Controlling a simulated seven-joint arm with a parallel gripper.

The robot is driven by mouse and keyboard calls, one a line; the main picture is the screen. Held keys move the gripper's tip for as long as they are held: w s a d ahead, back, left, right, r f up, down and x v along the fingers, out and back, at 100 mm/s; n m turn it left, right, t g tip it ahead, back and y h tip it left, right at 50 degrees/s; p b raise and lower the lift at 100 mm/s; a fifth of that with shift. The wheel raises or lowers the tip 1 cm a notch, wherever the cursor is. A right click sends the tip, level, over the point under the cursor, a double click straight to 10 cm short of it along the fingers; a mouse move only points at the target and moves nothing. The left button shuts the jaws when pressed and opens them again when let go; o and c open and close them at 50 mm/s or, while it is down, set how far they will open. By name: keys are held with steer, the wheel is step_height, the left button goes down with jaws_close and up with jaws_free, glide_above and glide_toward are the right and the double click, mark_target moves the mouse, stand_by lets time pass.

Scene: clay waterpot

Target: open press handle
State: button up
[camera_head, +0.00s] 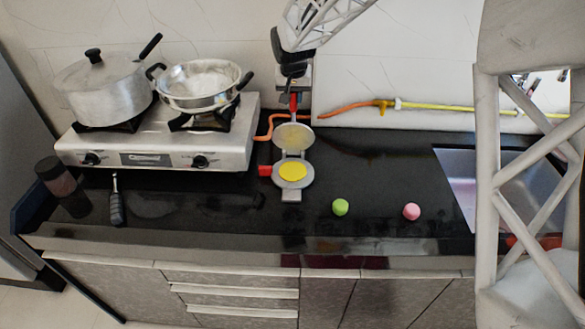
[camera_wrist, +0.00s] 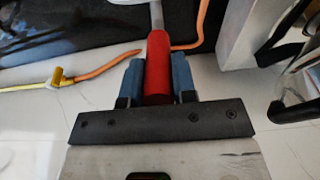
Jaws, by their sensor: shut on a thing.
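A small grey press stands on the black counter, with its lid (camera_head: 294,136) raised and tilted back. A flat yellow disc (camera_head: 293,171) lies on the press's lower plate (camera_head: 305,182). The red press handle (camera_head: 293,103) points up behind the lid. My gripper (camera_head: 294,88) is above and behind the press, shut on this handle. In the wrist view the red handle (camera_wrist: 159,65) sits between the two blue fingers of my gripper (camera_wrist: 158,80). The handle's gripped end is partly hidden by the fingers.
A stove (camera_head: 160,152) with a lidded pot (camera_head: 103,90) and a pan (camera_head: 200,87) is to the left. A green ball (camera_head: 340,207) and a pink ball (camera_head: 412,211) lie front right. A sink (camera_head: 460,178) is at right. An orange and yellow hose (camera_head: 440,106) runs along the back.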

steer(key=shift+w, duration=0.6)
steer(key=shift+w+f, duration=0.1)
steer(key=shift+w, duration=1.55)
steer(key=shift+w, duration=0.1)
steer(key=shift+w+f, duration=0.25)
steer(key=shift+w, duration=0.6)
steer(key=shift+w+f, duration=0.2)
steer(key=shift+w, duration=0.6)
steer(key=shift+w+f, duration=0.1)
steer(key=shift+w, duration=0.1)
steer(key=shift+w+f, duration=0.1)
steer(key=shift+w, duration=0.35)
